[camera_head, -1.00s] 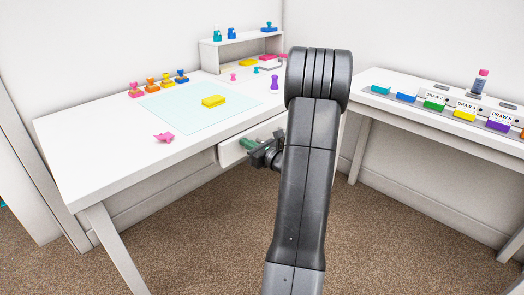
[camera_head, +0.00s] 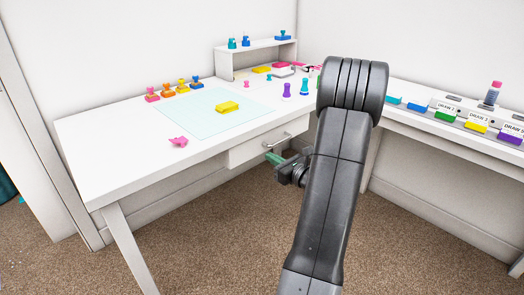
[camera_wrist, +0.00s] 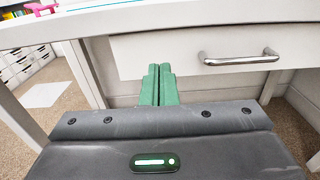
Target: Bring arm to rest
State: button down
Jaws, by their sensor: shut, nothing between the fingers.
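My gripper (camera_head: 273,158) has green fingers, pressed together and empty.
The desk holds a pale blue mat (camera_head: 196,118), a yellow block (camera_head: 228,107), a pink piece (camera_head: 178,142) and several stamps. A second table (camera_head: 440,138) with colored blocks and "DRAW" labels stands right, partly behind my arm. Brown carpet (camera_head: 200,240) is open in front.

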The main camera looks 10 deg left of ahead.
jog(key=shift+p+v, duration=0.3)
jog(key=shift+v, duration=2.05)
